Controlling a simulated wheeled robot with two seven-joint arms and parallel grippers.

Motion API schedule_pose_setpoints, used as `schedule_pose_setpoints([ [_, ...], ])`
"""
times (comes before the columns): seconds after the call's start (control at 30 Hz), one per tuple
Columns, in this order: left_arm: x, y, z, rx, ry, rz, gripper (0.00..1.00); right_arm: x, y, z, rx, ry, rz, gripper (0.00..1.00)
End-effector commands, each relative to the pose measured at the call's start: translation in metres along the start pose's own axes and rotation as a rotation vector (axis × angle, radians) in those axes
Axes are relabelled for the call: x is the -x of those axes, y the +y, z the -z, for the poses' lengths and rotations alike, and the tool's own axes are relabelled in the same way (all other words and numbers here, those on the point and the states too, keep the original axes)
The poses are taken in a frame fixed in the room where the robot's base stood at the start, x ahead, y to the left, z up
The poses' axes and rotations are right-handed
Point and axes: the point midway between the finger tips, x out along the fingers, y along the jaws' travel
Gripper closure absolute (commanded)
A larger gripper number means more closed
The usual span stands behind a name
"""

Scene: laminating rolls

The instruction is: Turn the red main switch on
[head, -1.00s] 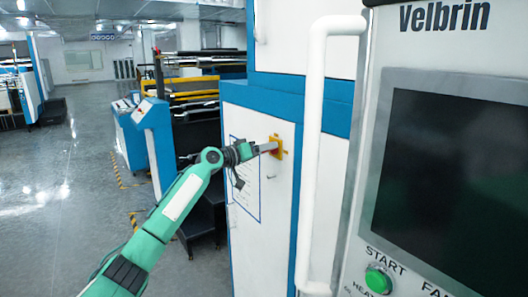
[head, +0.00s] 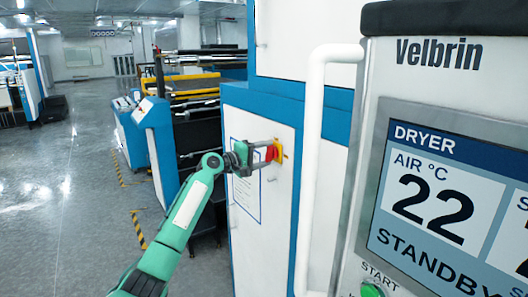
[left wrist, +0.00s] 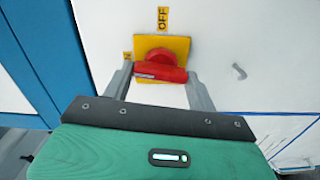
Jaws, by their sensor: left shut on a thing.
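The red main switch (head: 271,153) sits on a yellow plate (head: 279,150) on the white cabinet side. In the left wrist view the red handle (left wrist: 160,71) lies crosswise on the yellow plate (left wrist: 180,45), with an OFF label (left wrist: 163,19) beyond it; a second small label at the left is partly hidden. My left gripper (head: 264,158) is at the switch. In the left wrist view its fingers (left wrist: 160,80) are on both ends of the handle, shut on it. The dryer's display (head: 440,200) is lit and reads AIR °C 22 and STANDBY. My right gripper is not in view.
A white vertical handle bar (head: 312,170) stands between the switch and the control panel (head: 375,100). The green START button (head: 372,290) is at the bottom. A blue and white machine (head: 155,145) stands to the left, with open floor (head: 60,220) beyond.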

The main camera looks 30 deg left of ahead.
Motion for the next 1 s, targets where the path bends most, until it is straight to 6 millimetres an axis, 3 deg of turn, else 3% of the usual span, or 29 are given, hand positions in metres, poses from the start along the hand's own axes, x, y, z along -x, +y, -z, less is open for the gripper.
schedule_pose_setpoints([
  [0.4,0.0005,0.0011,0.0012,0.142,0.002,-0.003,0.65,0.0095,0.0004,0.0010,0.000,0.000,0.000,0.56],
  [0.87,0.0006,0.0007,0.0013,0.152,0.003,-0.003,0.65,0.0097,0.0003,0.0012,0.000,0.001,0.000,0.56],
  [0.9,0.0006,0.0007,0.0013,0.152,0.003,-0.003,0.36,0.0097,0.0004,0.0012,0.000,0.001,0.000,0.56],
  [1.0,0.0005,0.0004,0.0011,0.151,0.002,-0.002,0.20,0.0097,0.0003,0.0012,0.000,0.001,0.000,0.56],
])
